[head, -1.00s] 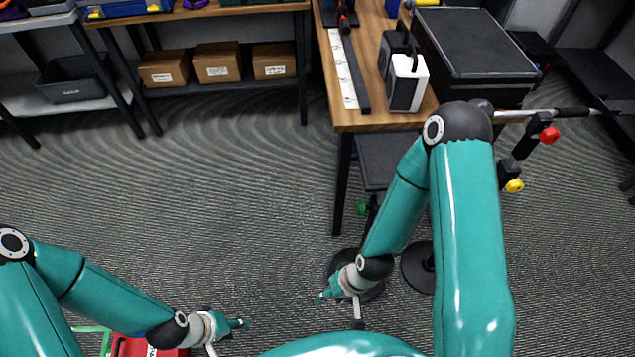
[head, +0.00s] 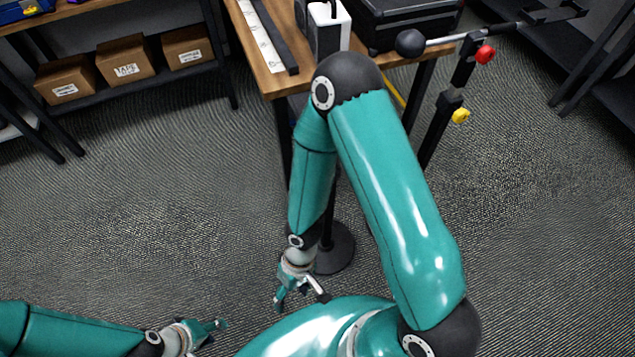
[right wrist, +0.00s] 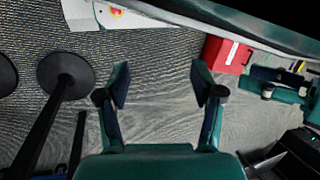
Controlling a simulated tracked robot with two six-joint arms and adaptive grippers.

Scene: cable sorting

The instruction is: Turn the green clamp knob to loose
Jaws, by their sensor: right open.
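The green clamp knob is not visible now; my right arm covers the area below the table's front end in the head view. A red knob (head: 485,54) and a yellow knob (head: 461,116) sit on a black upright post (head: 446,103) right of the table. My right gripper (head: 280,303) hangs low over the floor, left of a round black stand base (head: 335,250). In the right wrist view its fingers (right wrist: 160,80) are apart with nothing between them. My left gripper (head: 220,324) is at the bottom left, over the floor; its finger gap is unclear.
The wooden table (head: 272,80) holds a black case (head: 405,22) and a white-and-black device (head: 328,28). Cardboard boxes (head: 125,60) sit on a shelf at left. The right wrist view shows a red box (right wrist: 228,55) and a round stand base (right wrist: 66,76). Floor at left is open.

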